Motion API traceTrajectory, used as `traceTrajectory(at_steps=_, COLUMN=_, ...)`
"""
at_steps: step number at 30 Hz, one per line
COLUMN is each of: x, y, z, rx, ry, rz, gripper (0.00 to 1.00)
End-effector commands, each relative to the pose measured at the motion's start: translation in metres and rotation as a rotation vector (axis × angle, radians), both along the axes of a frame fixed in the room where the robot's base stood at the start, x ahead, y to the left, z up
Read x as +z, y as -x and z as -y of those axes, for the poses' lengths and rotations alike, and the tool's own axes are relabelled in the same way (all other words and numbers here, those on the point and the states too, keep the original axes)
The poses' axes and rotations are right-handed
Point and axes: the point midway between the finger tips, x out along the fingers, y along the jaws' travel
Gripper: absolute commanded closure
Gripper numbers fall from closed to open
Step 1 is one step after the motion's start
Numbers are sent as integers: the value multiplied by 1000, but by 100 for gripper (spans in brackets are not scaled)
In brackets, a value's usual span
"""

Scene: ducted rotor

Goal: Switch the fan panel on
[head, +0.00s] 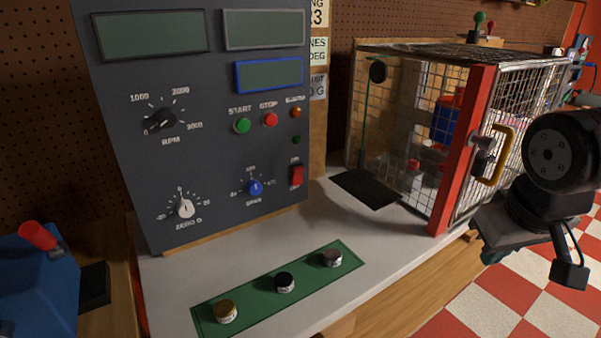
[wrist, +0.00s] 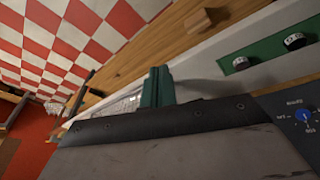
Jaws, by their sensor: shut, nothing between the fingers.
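The dark grey fan panel (head: 215,130) stands at the left in the head view. Its red rocker switch (head: 297,175) is at the lower right of its face; its position is too small to tell. The panel's displays (head: 150,35) look blank. A green START button (head: 242,125) and red STOP button (head: 270,119) sit mid-panel. My gripper shows in the wrist view with green fingers (wrist: 157,88) together and empty. In the head view my wrist is at the right, in front of the cage and well apart from the panel.
A wire-mesh cage (head: 400,130) with a red post (head: 463,150) and yellow handle (head: 497,155) stands right of the panel. A green strip (head: 255,297) with three small knob-like pieces lies on the bench front. Bare white bench (head: 340,225) lies between panel and cage.

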Motion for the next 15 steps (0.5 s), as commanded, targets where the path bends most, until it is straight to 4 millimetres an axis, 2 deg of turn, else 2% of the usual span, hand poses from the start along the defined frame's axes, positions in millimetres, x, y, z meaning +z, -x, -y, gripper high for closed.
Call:
traceTrajectory(at_steps=1, x=-8, y=-29, z=-1, rx=53, ry=34, rz=49, gripper=100)
traceTrajectory(at_steps=3, x=-16, y=-74, z=-5, rx=149, ry=81, rz=154, gripper=100)
traceTrajectory(at_steps=5, x=-23, y=-110, z=-16, rx=243, ry=110, rz=246, gripper=100)
traceTrajectory(at_steps=6, x=-28, y=-132, z=-25, rx=310, ry=121, rz=306, gripper=100)
traceTrajectory(at_steps=8, x=-37, y=-162, z=-44, rx=416, ry=129, rz=395, gripper=100)
traceTrajectory(at_steps=9, x=-43, y=-180, z=-59, rx=489, ry=125, rz=453, gripper=100)
traceTrajectory(at_steps=12, x=-60, y=-213, z=-103, rx=674, ry=89, rz=595, gripper=100)
traceTrajectory(at_steps=15, x=-75, y=-228, z=-148, rx=835, ry=17, rz=720, gripper=100)
